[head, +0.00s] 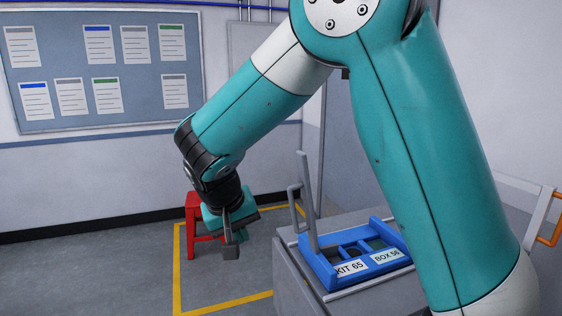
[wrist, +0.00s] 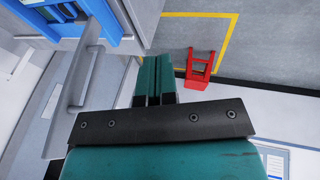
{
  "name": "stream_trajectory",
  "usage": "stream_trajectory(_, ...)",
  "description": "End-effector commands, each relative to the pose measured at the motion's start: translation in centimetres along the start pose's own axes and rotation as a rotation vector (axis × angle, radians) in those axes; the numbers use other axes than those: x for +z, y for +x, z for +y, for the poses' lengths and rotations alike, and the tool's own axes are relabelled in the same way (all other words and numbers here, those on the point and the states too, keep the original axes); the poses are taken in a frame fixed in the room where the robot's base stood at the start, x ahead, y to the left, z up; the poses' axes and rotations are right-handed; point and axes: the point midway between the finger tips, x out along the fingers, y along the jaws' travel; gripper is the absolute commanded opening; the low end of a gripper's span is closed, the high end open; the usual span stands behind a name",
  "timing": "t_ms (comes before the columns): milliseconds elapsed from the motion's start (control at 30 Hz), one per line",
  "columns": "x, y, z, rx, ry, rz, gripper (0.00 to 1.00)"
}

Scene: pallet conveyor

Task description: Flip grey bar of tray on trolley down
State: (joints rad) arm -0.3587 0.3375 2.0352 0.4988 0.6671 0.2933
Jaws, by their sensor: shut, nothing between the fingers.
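The blue tray (head: 325,278) with the labels KIT 65 and BOX 56 sits on the grey trolley (head: 350,306). Its grey bar (head: 307,205) stands nearly upright at the tray's left end, with a handle piece on its left side. The bar (wrist: 75,82) also shows at the left in the wrist view, with part of the blue tray (wrist: 118,16) at the top left. My gripper (head: 233,246) is shut and empty, to the left of the bar and apart from it. Its teal fingers (wrist: 154,78) lie close together in the wrist view.
A red stool (head: 193,228) stands on the floor behind my gripper, by a yellow floor line (head: 177,270). A notice board (head: 105,65) hangs on the back wall. An orange handle (head: 552,236) is at the right edge.

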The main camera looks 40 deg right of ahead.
Motion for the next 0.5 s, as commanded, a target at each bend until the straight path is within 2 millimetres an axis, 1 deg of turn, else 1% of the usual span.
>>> stream_trajectory(33, -2.1, -2.4, 1.1, 0.062, 0.054, 0.015, 0.0)
stream_trajectory(100, -4.0, -3.1, 2.0, 0.141, 0.133, 0.043, 0.0)
stream_trajectory(200, -5.8, -4.0, 3.1, 0.229, 0.221, 0.08, 0.0)
stream_trajectory(333, -6.9, -4.4, 3.8, 0.295, 0.286, 0.111, 0.0)
stream_trajectory(500, -7.2, -4.2, 4.0, 0.317, 0.31, 0.123, 0.0)
